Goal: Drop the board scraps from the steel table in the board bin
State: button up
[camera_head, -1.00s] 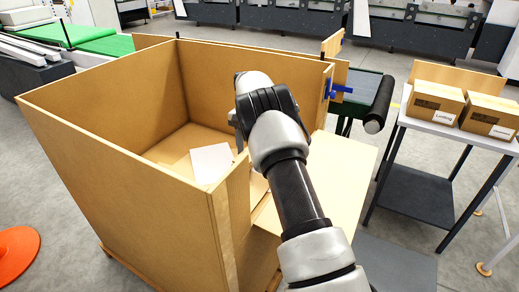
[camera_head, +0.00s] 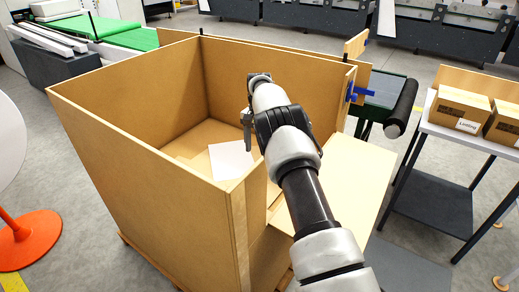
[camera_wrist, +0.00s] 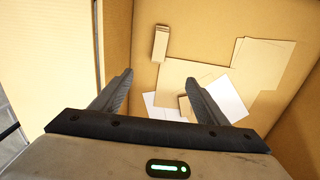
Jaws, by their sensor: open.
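The board bin (camera_head: 150,170) is a large, open-topped brown box filling the middle of the head view. My gripper (camera_wrist: 160,78) is open and empty, above the inside of the bin; in the head view (camera_head: 248,122) my arm reaches in over its near right side. On the bin floor, in the wrist view, lie a small brown stack (camera_wrist: 161,43), flat brown board pieces (camera_wrist: 262,58) and white sheets (camera_wrist: 229,96). One white sheet also shows in the head view (camera_head: 231,160). Another brown piece shows partly behind my right finger. I cannot identify the steel table with certainty.
A table (camera_head: 470,139) with cartons (camera_head: 458,107) and a dark lower shelf stands at the right. A conveyor with a black roller (camera_head: 404,108) is behind the bin. An orange round base (camera_head: 25,240) stands on the floor at the left, with free floor around it.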

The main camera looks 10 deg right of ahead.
notch_tip(320, 180, up, 12)
jog(key=p, duration=0.1)
dwell(0.5)
dwell(0.5)
jog(key=s+d+r+n+t, duration=0.1)
jog(key=s+r, duration=0.2)
jog(key=r, duration=0.4)
jog(key=s+r+t, duration=0.1)
jog(key=s+r, duration=0.1)
jog(key=r, duration=0.5)
jog(key=s+r+n, duration=0.2)
jog(key=s+r, duration=0.6)
jog(key=s, duration=0.3)
jog(key=s+a+n+t, duration=0.2)
jog(key=s+n, duration=0.1)
jog(key=s, duration=1.4)
jog(key=s+f+n, duration=0.1)
jog(key=s+f, duration=0.2)
jog(key=s, duration=0.3)
jog(key=s+a+f+n+t, duration=0.1)
jog(key=s+f+n, duration=0.1)
jog(key=s, duration=0.4)
jog(key=shift+f+t, duration=0.3)
jog(key=shift+f, duration=0.5)
